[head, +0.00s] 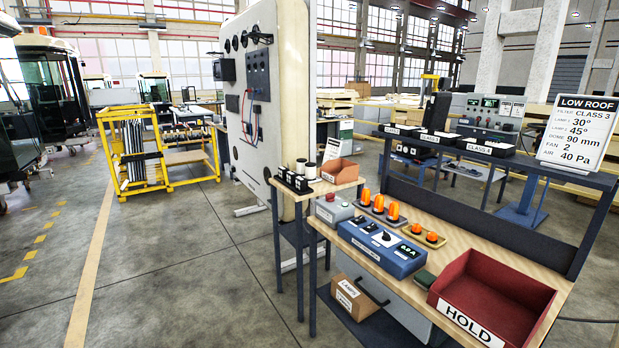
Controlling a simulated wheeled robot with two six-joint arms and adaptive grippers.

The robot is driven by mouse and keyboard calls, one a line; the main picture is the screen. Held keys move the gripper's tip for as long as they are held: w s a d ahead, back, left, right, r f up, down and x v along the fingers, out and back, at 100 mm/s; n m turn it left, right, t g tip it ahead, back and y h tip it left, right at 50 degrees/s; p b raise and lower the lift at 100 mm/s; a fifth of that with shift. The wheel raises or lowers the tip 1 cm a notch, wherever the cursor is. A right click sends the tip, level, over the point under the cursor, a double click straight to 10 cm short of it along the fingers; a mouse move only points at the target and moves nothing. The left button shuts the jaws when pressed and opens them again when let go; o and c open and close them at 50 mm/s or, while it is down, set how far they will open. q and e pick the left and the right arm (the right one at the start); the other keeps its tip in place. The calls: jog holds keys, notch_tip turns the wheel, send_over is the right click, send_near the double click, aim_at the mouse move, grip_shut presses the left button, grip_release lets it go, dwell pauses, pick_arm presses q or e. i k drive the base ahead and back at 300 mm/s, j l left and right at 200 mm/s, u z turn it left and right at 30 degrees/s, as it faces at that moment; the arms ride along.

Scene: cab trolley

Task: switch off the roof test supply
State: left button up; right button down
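A blue box (385,246) with dark knobs or switches, white labels and a small display ending in "A" sits on the wooden workbench (452,233) in the head view. It looks like a supply unit, but its labels and switch positions are too small to read surely. A grey box (333,209) with a small red part on top stands behind it to the left. A tall white panel (262,150) at the left carries dark modules and red leads. I cannot tell whether it belongs to the roof test supply. Neither of my grippers is in view.
A red bin (487,300) marked HOLD stands at the bench's front right. Orange domes (379,204) stand behind the blue box. A small green block (424,279) lies between box and bin. A sign (578,132) reads LOW ROOF. Open floor (170,270) lies left.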

aim_at(330, 199)
jog(key=i+u, duration=0.15)
jog(key=i, duration=0.6)
jog(key=i+l+u, duration=0.1)
jog(key=i, duration=0.6)
jog(key=l, duration=0.1)
